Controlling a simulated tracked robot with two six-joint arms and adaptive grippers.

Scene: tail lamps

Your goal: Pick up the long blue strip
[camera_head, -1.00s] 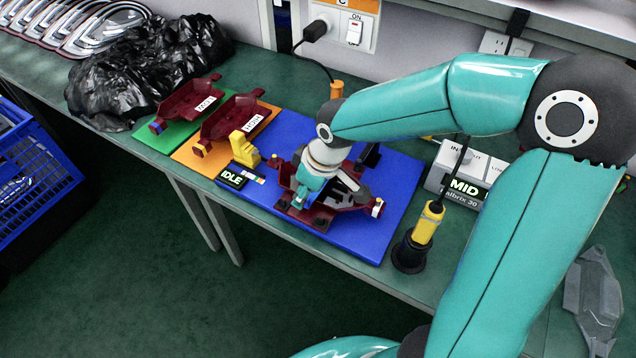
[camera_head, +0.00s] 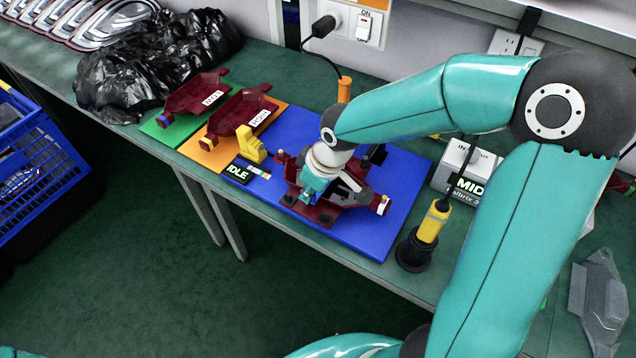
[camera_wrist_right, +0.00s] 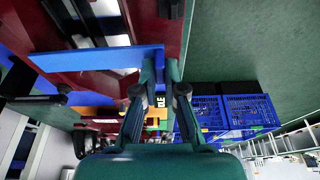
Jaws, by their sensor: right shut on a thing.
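The long blue strip (camera_wrist_right: 95,59) lies across the left half of the right wrist view, in front of a dark red lamp housing. My right gripper (camera_wrist_right: 160,72) is shut on its right end. In the head view the same gripper (camera_head: 304,196) points down at the dark red housing (camera_head: 322,214) on the blue board (camera_head: 375,238). The strip cannot be made out there, because the gripper and arm cover part of the housing. How high the strip is above the housing is unclear. My left gripper is not in view.
Two more dark red housings (camera_head: 196,96) (camera_head: 242,111) sit on green and orange boards to the left. A yellow-handled tool (camera_head: 431,224) stands in a black holder to the right.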

